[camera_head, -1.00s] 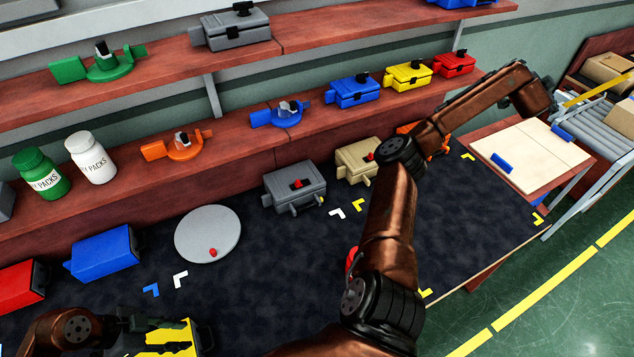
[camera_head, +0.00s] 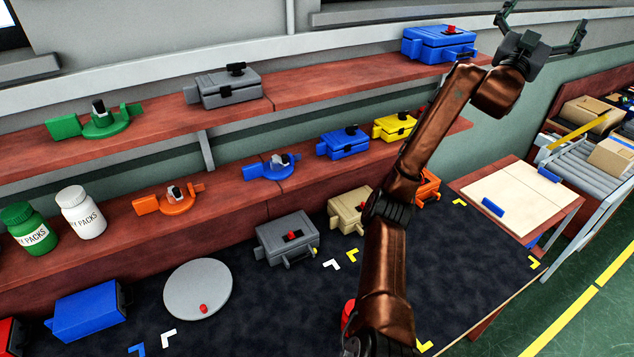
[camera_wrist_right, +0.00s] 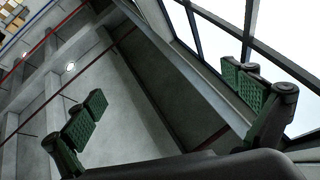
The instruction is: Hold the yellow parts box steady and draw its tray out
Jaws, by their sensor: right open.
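A yellow box with a black knob (camera_head: 393,128) stands on the lower shelf, partly behind my right arm. No yellow box shows on the dark table in the present head view, and its near left part is cut off. My right gripper (camera_head: 543,20) is raised high at the upper right, beside the blue box on the top shelf. My left gripper is out of view.
The dark table mat (camera_head: 460,265) has free room at right. A grey box (camera_head: 280,238), beige box (camera_head: 347,215), grey disc (camera_head: 195,288) and blue box (camera_head: 88,312) stand on it. A blue box with a red knob (camera_head: 440,45) sits on the top shelf.

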